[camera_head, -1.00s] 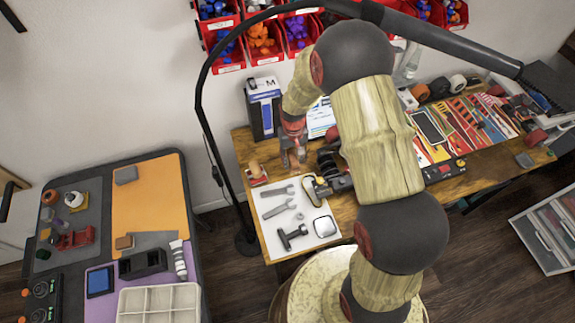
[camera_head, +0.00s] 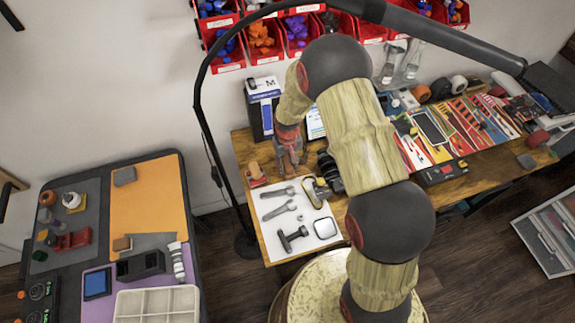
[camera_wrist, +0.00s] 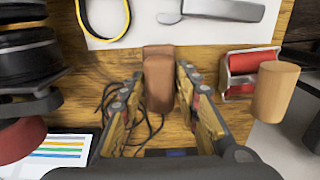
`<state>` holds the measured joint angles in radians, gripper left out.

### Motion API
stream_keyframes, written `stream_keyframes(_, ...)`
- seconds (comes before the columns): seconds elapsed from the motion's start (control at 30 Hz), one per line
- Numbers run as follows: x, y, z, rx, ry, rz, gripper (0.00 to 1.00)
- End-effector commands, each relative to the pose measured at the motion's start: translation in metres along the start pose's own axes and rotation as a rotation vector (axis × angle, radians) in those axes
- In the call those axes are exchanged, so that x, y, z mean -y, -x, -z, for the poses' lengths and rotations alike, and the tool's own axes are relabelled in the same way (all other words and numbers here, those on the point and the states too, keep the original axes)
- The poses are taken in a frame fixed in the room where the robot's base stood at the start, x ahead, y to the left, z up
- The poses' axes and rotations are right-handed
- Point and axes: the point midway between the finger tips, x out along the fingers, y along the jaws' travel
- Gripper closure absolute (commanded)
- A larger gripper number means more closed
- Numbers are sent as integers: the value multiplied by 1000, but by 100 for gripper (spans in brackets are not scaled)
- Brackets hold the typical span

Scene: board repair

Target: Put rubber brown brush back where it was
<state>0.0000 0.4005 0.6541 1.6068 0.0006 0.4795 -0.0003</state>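A brown block-like piece (camera_wrist: 159,78), which looks like the rubber brown brush, stands between the two fingertips in the wrist view. My gripper (camera_wrist: 159,88) has one finger on each side of it, very close. I cannot tell whether the fingers press on it or leave thin gaps. In the head view my gripper (camera_head: 291,153) points down over the left part of the wooden workbench (camera_head: 242,150), behind the white sheet.
A white sheet (camera_head: 279,224) with wrenches and other tools lies in front of my gripper. A red holder with a wooden cylinder (camera_wrist: 276,92) stands close on the right in the wrist view. A dark round stack (camera_wrist: 24,60) is on the left. Black cables lie below the fingers.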

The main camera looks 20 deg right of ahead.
Motion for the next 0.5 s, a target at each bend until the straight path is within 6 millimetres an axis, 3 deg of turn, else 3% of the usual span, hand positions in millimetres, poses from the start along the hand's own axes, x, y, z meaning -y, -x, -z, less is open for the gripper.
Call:
stream_keyframes(0.3,0,0,0,0,0,0,51)
stream_keyframes(0.5,0,0,0,0,0,0,51)
